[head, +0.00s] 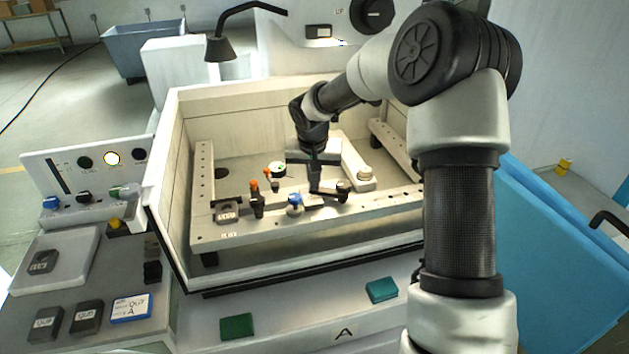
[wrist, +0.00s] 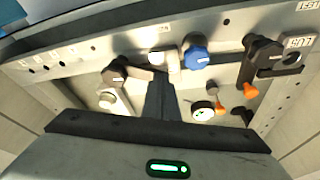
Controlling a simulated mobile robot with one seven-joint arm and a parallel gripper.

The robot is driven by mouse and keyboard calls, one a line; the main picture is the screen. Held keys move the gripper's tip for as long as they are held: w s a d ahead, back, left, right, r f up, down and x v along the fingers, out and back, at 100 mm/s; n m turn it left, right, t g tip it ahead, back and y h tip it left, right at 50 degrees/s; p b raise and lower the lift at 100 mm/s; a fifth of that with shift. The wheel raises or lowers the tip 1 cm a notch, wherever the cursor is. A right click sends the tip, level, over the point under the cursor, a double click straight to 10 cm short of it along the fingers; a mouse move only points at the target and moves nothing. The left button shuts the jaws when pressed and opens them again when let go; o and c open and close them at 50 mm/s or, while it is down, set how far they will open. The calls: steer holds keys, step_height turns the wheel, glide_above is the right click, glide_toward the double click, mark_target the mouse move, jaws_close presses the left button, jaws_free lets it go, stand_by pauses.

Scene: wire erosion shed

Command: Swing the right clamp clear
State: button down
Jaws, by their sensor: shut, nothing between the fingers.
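The right clamp (head: 341,191) is a dark arm with a round knob at its right end, on the front rail of the work frame; in the wrist view its knob (wrist: 116,72) is left of my fingers. My gripper (head: 316,186) is shut and empty, pointing down inside the tank just behind the clamp. In the wrist view the closed fingers (wrist: 160,98) are beside the clamp's arm; whether they touch it I cannot tell. The left clamp (head: 256,198), dark with an orange tip, stands further left. A blue knob (head: 294,203) sits between the clamps.
The tank wall (head: 165,190) encloses the frame. A labelled dark block (head: 228,212) sits on the front rail's left. A round dial (head: 278,168) and a pale knob (head: 364,172) stand near my gripper. A lamp (head: 220,48) hangs behind. A control panel (head: 85,175) is left.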

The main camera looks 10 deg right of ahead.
steer(key=shift+w+f, duration=0.1)
steer(key=shift+w, duration=0.05)
steer(key=m+b, duration=0.1)
steer(key=w+m+b, duration=0.1)
steer(key=b, duration=0.1)
steer(key=shift+w+f+m+h, duration=0.1)
steer(key=shift+w+m+h, duration=0.2)
steer(key=w+m, duration=0.1)
steer(key=m+b, duration=0.1)
steer(key=shift+w+d+m+g+h, duration=0.3)
steer(key=shift+w+m+g+h, duration=0.1)
steer(key=m, duration=0.1)
steer(key=w+d+m, duration=0.1)
steer(key=shift+w+r+m+g+h+p, duration=0.25)
steer(key=shift+m+g+h+p, duration=0.05)
steer(key=shift+p, duration=0.05)
steer(key=shift+w+d+m+g+p, duration=0.3)
steer(key=shift+w+d+m+p, duration=0.3)
steer(key=shift+m, duration=0.6)
steer(key=shift+w+d+m, duration=0.2)
steer(key=shift+d+m, duration=0.1)
steer(key=shift+d, duration=0.1)
steer(key=shift+w+d, duration=0.15)
steer(key=shift+d, duration=0.15)
steer(key=shift+d+p, duration=0.1)
steer(key=shift+p, duration=0.2)
